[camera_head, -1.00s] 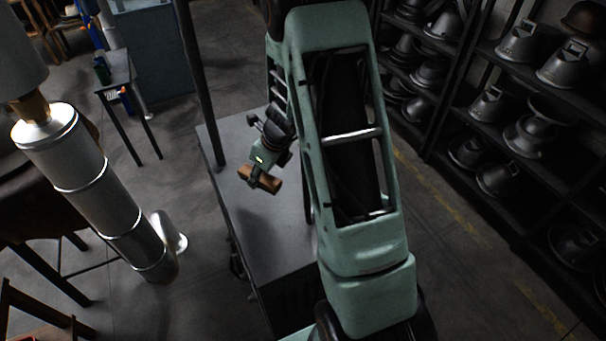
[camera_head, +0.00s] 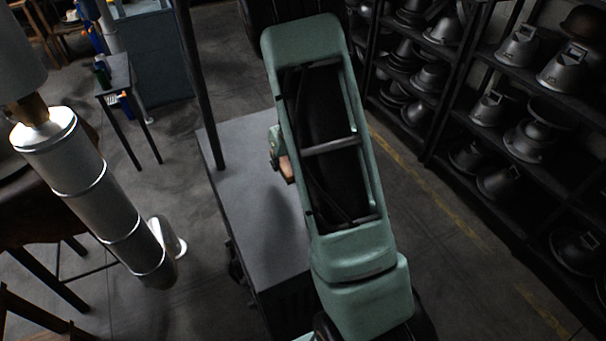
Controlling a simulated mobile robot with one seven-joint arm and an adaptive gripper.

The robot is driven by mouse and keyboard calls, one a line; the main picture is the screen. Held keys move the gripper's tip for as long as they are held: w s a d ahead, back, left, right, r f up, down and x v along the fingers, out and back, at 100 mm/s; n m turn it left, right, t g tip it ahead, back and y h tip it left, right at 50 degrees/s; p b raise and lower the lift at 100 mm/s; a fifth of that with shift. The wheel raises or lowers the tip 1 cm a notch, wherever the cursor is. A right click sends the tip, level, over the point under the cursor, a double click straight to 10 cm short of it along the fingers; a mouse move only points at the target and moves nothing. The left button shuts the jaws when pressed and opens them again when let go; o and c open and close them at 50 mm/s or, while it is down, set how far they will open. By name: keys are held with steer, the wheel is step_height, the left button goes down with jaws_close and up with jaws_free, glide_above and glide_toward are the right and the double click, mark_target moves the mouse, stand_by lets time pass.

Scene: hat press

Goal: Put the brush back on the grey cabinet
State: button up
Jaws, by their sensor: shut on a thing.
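The brush (camera_head: 287,169) shows as a small brown piece at the left edge of my arm, and the rest of it is hidden behind the arm. My gripper (camera_head: 279,157) is shut on the brush. Only a small part of the gripper and wrist shows, and the fingertips cannot be made out. The grey cabinet (camera_head: 235,205) stands below, with a flat, bare top where it shows. The brush appears over the cabinet top in the picture. Whether it touches the top cannot be told, as my arm covers the cabinet's right side.
A dark upright pole (camera_head: 196,90) rises at the cabinet's far left corner. A metal cylinder machine (camera_head: 92,190) stands at left. Dark shelves (camera_head: 455,140) with several metal hat moulds line the right. A small table (camera_head: 117,75) stands at the back left.

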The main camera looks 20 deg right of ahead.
steer(key=d+f, duration=0.2)
steer(key=w+d+f, duration=0.1)
steer(key=d+f, duration=0.1)
steer(key=w+d+f, duration=0.1)
steer(key=d+f, duration=0.1)
steer(key=shift+w+d+f, duration=0.2)
steer(key=shift+d+f, duration=0.1)
steer(key=shift+d, duration=0.1)
steer(key=shift+w+d+f+b, duration=0.15)
steer(key=shift+f+b, duration=0.4)
steer(key=shift+f, duration=1.2)
steer(key=shift+f, duration=0.15)
steer(key=o, duration=1)
